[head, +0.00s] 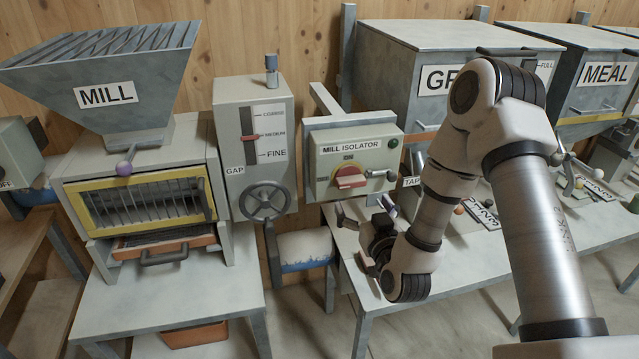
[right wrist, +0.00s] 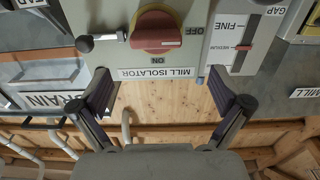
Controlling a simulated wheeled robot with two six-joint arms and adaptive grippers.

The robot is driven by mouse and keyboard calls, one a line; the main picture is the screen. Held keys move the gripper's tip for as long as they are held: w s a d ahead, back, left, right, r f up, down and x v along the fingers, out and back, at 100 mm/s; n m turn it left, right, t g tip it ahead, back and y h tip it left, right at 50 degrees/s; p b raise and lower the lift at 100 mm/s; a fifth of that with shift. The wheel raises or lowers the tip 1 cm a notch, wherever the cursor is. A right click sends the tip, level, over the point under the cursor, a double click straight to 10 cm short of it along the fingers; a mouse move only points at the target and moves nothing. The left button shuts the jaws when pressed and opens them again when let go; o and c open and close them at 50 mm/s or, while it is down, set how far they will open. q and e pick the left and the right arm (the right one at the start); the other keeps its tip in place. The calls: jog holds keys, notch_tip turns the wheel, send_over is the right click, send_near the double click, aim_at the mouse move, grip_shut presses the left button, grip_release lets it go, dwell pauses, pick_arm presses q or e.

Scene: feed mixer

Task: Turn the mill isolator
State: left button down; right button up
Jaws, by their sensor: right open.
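The mill isolator is a pale grey-green box (head: 324,141) labelled MILL ISOLATOR, behind and above my right gripper in the head view. On its front is a red rotary handle (head: 349,182) on a yellow disc, lying roughly crosswise. ON is printed above it. A short rod with a dark ball end (head: 390,175) sticks out at the box's right. In the right wrist view the box is upside down, with the red handle (right wrist: 155,28) beyond the fingertips. My right gripper (right wrist: 163,95) is open and empty, apart from the handle. My left gripper is not in view.
The gap panel (head: 245,130) with a handwheel (head: 265,201) stands left of the isolator, and the mill (head: 130,125) further left. Labelled bins, one reading MEAL (head: 605,75), stand at right. A grey table (head: 460,265) is below my arm.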

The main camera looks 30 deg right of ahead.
aim_at(353, 185)
jog(key=shift+w+d+r+p, duration=0.15)
jog(key=shift+w+d+p, duration=0.35)
jog(key=shift+w+d, duration=0.45)
jog(key=w+p, duration=0.1)
jog(key=w, duration=0.4)
jog(key=shift+a, duration=0.15)
jog(key=shift+w+f, duration=0.2)
jog(key=shift+w, duration=0.1)
jog(key=shift+s+d, duration=0.15)
jog(key=shift+d, duration=0.3)
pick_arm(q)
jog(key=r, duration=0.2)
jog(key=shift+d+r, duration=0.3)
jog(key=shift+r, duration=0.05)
pick_arm(e)
jog(key=shift+a, duration=0.1)
jog(key=c, duration=1.2)
